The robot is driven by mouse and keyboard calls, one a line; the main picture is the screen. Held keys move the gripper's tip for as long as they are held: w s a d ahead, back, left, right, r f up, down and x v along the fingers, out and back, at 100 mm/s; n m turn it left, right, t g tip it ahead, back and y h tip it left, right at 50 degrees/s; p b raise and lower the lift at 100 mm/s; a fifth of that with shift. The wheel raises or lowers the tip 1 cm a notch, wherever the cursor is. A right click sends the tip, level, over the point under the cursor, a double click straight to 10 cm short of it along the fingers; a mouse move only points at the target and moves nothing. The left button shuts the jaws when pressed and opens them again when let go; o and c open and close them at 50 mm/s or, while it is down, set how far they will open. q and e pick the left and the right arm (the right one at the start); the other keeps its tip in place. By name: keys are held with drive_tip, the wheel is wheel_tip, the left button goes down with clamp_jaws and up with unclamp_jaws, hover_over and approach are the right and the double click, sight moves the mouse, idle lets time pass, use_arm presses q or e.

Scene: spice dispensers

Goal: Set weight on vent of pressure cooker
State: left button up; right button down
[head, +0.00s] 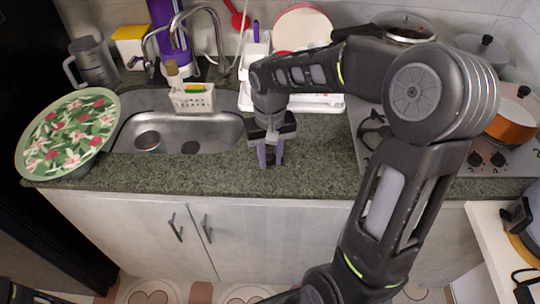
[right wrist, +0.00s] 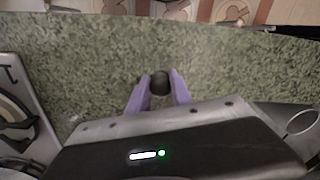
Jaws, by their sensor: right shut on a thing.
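My right gripper (head: 270,160) hangs over the green stone counter, fingers pointing down, left of the stove. In the right wrist view its purple fingers (right wrist: 159,98) are shut on a small dark round weight (right wrist: 159,82). My left gripper is not in view; only a dark piece of what may be my left arm shows at the bottom left.
A grey-lidded pot (head: 483,46) and an orange pot (head: 513,118) stand on the stove at right. A white dish rack (head: 325,102) is behind my right gripper. The sink (head: 185,135) and a flowered tray (head: 68,132) lie to the left. The front counter strip is clear.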

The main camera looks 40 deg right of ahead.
sight(270, 156)
drive_tip(key=shift+f, duration=0.25)
drive_tip(key=c, duration=1.2)
unclamp_jaws()
drive_tip(key=shift+r, duration=0.1)
drive_tip(key=shift+o, duration=0.2)
wheel_tip(270, 156, up, 12)
drive_tip(key=shift+r+b, duration=0.2)
drive_tip(key=shift+b, duration=0.1)
